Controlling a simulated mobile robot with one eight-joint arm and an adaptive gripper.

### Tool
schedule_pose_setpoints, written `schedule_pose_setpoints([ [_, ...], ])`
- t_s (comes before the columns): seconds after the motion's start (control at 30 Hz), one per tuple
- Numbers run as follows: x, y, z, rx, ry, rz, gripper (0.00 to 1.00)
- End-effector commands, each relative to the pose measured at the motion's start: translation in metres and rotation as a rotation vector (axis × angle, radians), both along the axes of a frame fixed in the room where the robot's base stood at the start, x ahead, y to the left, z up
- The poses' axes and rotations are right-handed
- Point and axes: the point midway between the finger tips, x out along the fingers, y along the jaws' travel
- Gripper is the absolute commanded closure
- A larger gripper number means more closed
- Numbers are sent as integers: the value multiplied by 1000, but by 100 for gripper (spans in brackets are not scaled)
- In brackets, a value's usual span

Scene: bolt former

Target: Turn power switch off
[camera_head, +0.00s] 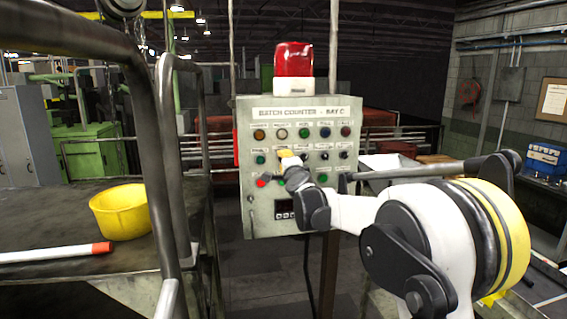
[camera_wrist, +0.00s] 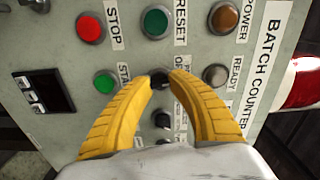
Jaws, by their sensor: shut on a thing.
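The grey control panel (camera_head: 262,220), headed "BATCH COUNTER", stands upright in the middle of the head view, its face towards me. My gripper (camera_head: 287,155) is at the left-middle of its face and hides some controls there. In the wrist view, the two yellow fingers of my gripper (camera_wrist: 164,82) are closed around a small black switch knob (camera_wrist: 160,80), one fingertip on each side. The label beside this knob is partly covered by a finger. The knob's exact turn position cannot be told.
Two more black knobs (camera_wrist: 162,119) line up below the gripped one. A green button (camera_wrist: 104,83), a red stop button (camera_wrist: 90,29) and a green reset button (camera_wrist: 154,22) are close by. A red beacon (camera_head: 293,68) tops the panel. A railing (camera_head: 153,170) stands at left.

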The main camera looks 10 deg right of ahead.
Motion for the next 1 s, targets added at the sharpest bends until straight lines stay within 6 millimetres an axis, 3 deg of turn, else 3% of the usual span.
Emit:
schedule_pose_setpoints([
  [0.5,0,0,0,-345,0,0,100],
  [1.0,0,0,0,-413,0,0,100],
])
